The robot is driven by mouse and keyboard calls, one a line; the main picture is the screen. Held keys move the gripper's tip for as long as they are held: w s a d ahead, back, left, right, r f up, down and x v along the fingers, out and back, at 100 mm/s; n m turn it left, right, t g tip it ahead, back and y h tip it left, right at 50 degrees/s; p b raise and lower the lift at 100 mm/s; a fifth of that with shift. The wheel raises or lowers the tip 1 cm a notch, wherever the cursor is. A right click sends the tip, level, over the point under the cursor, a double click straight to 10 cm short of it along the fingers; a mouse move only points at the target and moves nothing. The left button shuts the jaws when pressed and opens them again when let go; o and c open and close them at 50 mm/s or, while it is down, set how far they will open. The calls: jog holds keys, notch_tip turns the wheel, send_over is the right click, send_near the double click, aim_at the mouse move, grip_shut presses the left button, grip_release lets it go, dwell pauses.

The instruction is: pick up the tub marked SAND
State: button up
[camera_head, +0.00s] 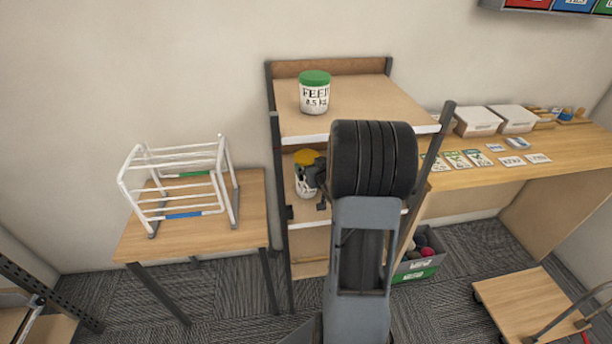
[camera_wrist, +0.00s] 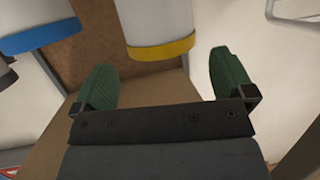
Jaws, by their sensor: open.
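A white tub with a yellow lid (camera_head: 303,157) stands on the middle shelf of the rack, partly covered by my gripper (camera_head: 318,178). In the wrist view the yellow-lidded tub (camera_wrist: 155,22) appears upside down, ahead of and between my open green fingers (camera_wrist: 162,62). The fingers look empty and not closed around it. A white tub with a blue lid (camera_wrist: 45,36) is at the left of the wrist view; my arm seems to hide it from the head view. No SAND lettering is readable on either. A green-lidded tub reading FEED (camera_head: 314,94) stands on the top shelf.
The rack's top shelf (camera_head: 360,100) is just above my gripper, with dark uprights at its sides. A small table (camera_head: 250,205) with a white wire frame (camera_head: 175,180) stands left. A workbench (camera_head: 560,150) is right, with a crate (camera_head: 422,258) and wheeled platform (camera_head: 525,300) below.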

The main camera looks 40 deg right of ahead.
aim_at(307, 161)
jog(key=shift+f+p+x, duration=0.15)
jog(key=shift+p+x, duration=0.15)
jog(key=shift+x, duration=1.35)
jog(key=shift+f+p+x, duration=0.15)
jog(key=shift+p+x, duration=0.1)
jog(key=shift+x, duration=1.45)
jog(key=shift+s, duration=0.1)
